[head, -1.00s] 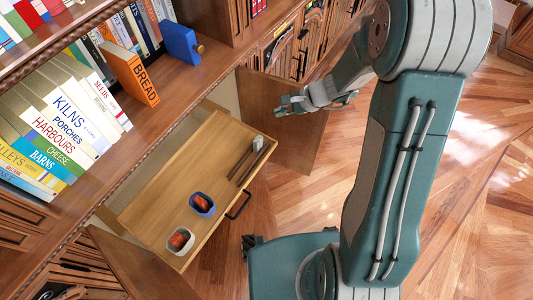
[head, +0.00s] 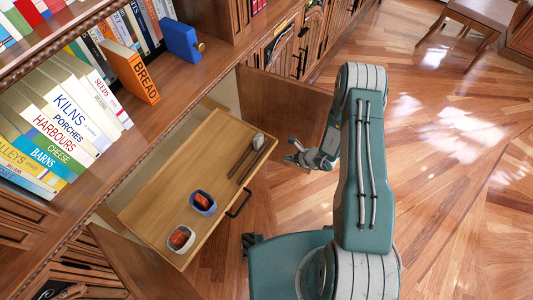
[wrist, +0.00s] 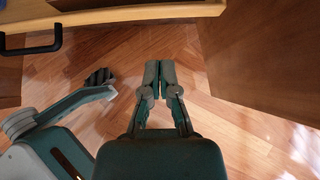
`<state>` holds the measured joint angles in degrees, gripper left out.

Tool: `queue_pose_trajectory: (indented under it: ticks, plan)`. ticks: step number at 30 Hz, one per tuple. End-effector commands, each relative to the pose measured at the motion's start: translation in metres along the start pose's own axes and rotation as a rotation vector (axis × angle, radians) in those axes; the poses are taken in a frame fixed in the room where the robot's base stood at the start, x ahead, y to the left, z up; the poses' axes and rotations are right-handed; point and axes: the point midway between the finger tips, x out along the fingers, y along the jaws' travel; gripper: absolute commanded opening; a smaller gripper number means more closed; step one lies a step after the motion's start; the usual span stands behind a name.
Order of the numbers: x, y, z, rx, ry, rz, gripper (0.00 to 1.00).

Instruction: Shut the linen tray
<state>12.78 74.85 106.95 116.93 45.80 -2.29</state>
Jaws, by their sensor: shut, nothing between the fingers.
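The linen tray, a light wooden pull-out tray (head: 165,180), stands drawn out of the low cabinet between two open doors. Its black bar handle (head: 239,203) is on the front face. In the wrist view the tray's front edge (wrist: 140,15) crosses the top, with the handle (wrist: 30,42) at upper left. My gripper (head: 294,153) is in front of the tray's far right corner, apart from it, near the right door. In the wrist view my gripper (wrist: 159,70) has its fingers together and empty, with floor beyond them.
The tray holds a white dish (head: 181,239), a blue dish (head: 203,204), dark sticks (head: 249,165) and a small pale object (head: 258,141). Open cabinet doors stand at right (head: 285,110) and left (head: 130,262). Books line the shelf above.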

Motion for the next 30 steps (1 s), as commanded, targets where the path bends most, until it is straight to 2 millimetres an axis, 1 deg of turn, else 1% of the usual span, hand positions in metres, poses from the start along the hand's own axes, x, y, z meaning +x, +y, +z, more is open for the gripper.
queue_pose_trajectory:
  ticks: [3, 14, 15, 18, 22, 30]
  plan:
    - [0.022, 0.001, 0.0, -0.002, 0.0, 0.003, 0.0]
    - [0.09, 0.002, 0.0, -0.004, 0.0, 0.004, 0.0]
    - [0.094, 0.001, 0.007, -0.007, -0.002, 0.002, 0.0]
    - [0.104, 0.001, 0.018, -0.006, -0.001, 0.003, 0.0]
    - [0.112, 0.001, 0.026, -0.004, -0.001, 0.003, 0.0]
    - [0.115, 0.001, 0.029, -0.002, 0.0, 0.002, 0.0]
